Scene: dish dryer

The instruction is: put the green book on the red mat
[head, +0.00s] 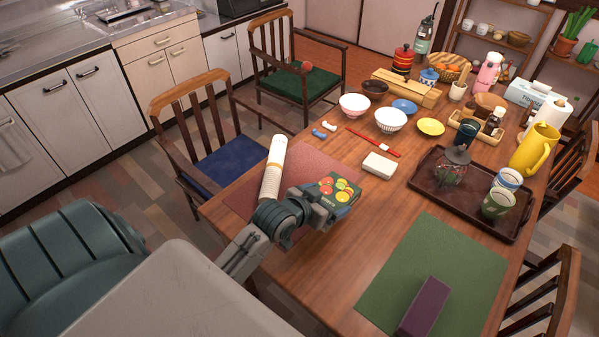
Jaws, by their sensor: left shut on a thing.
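The red mat (315,163) lies flat near the left edge of the wooden table, partly hidden behind my left arm. My left gripper (318,201) is shut on the green book (336,187), which has red and yellow fruit pictures on its cover. The book appears beside the right part of the red mat in the head view. I cannot tell how high it is above the table. My right gripper is not in view.
A green mat (415,262) bears a dark purple block (424,306) at the front. A brown tray (425,190) holds cups and a glass jar at the right. Bowls, a white box (380,165) and red chopsticks (373,142) stand beyond. Chairs (215,145) flank the table.

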